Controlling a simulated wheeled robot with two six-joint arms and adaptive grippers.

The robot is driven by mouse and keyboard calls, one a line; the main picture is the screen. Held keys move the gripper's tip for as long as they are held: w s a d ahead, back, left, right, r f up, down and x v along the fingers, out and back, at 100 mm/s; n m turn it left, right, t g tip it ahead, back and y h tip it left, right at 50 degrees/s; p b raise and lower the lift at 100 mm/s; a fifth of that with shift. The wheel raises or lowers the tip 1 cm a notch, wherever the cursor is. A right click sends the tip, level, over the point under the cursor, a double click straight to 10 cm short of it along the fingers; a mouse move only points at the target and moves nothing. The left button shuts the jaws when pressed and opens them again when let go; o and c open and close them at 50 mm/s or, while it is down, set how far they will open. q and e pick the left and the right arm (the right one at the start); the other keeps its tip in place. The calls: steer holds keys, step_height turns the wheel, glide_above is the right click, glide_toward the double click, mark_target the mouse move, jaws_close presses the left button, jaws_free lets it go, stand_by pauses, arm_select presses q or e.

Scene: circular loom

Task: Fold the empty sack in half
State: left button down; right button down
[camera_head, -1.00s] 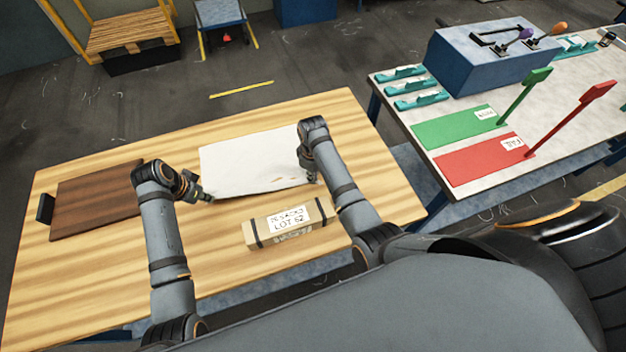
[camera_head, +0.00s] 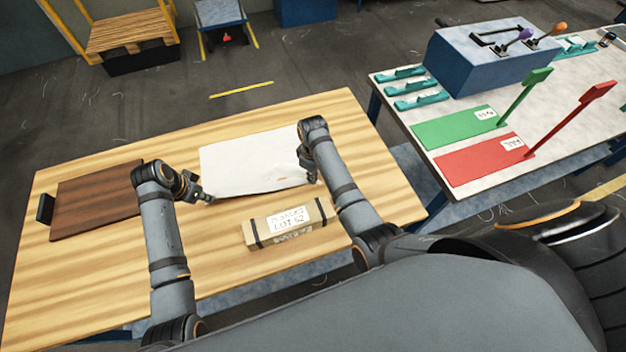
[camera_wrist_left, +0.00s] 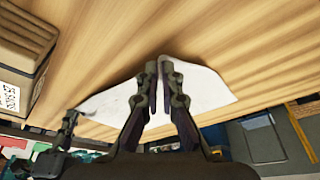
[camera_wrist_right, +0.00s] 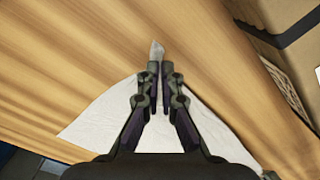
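The white empty sack (camera_head: 250,160) lies flat and spread on the wooden table, with its near edge slightly curved. My left gripper (camera_head: 209,200) is at the sack's near left corner. In the left wrist view the fingers (camera_wrist_left: 158,68) are close together with white sack material between them. My right gripper (camera_head: 313,180) is at the near right corner, partly hidden by its own arm. In the right wrist view its fingers (camera_wrist_right: 158,68) are nearly together, and a small white tip of the sack (camera_wrist_right: 156,49) sticks out past them.
A strapped bundle labelled LOT 52 (camera_head: 286,223) lies just in front of the sack. A dark brown board (camera_head: 97,201) lies at the table's left. A second table at the right holds a green panel (camera_head: 455,128), a red panel (camera_head: 482,160) and a blue box (camera_head: 480,62).

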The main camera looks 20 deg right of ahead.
step_height(320, 180, up, 5)
stand_by(0.3)
